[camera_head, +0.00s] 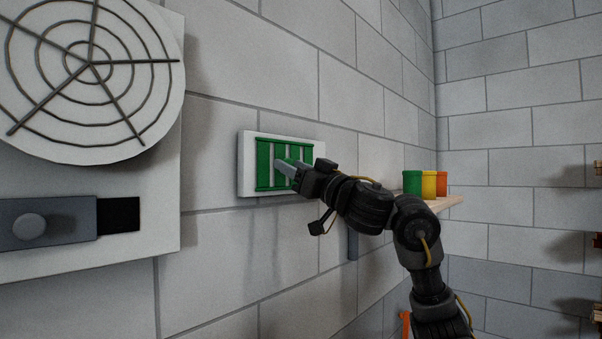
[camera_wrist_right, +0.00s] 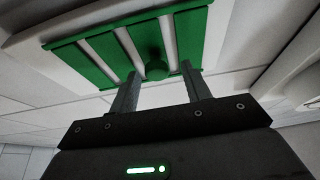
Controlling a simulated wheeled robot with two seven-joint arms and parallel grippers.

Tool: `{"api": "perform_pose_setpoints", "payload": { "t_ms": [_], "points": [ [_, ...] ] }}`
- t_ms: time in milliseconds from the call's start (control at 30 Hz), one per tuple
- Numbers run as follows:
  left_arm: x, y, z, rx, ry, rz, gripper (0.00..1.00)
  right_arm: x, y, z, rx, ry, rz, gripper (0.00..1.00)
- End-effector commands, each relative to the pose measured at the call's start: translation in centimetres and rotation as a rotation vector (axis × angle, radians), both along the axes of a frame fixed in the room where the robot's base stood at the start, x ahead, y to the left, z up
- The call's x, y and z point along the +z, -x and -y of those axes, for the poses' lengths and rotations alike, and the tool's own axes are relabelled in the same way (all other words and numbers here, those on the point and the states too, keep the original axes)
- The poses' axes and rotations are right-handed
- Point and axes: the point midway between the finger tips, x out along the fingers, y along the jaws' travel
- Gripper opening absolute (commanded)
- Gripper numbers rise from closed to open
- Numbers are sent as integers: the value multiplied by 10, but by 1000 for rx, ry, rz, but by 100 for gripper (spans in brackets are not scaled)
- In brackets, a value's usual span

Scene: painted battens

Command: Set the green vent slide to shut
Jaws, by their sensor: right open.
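The green vent slide (camera_head: 264,166) is a slatted panel on a white plate (camera_head: 247,168) on the block wall. Pale strips show between its green bars. In the right wrist view the slide (camera_wrist_right: 98,50) fills the top, with a round green knob (camera_wrist_right: 156,69) on it. My right gripper (camera_head: 286,165) is at the slide in the head view and covers part of its right half. In the wrist view my right gripper's fingers (camera_wrist_right: 161,80) are apart, one on each side of the knob. I cannot tell if they touch it. My left gripper is out of view.
A white panel at left bears a round wire grille (camera_head: 90,65) and a grey slide with a knob (camera_head: 29,227) beside a black opening. Behind my right arm, a wooden shelf (camera_head: 452,201) holds green, yellow and orange cups (camera_head: 428,184).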

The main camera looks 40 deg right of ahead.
Motion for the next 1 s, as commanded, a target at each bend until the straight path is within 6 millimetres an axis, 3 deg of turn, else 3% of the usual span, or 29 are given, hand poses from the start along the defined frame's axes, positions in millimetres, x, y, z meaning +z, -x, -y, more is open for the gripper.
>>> {"api": "perform_pose_setpoints", "payload": {
  "t_ms": [533, 700, 1000],
  "points": [
    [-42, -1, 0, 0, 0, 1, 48, -37, 85, 6, -1, 5, 3, 48],
    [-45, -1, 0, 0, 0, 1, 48, -40, 96, 6, 1, 3, 1, 48],
    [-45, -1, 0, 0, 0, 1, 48, -40, 97, 6, 1, 2, 0, 48]
  ]
}}
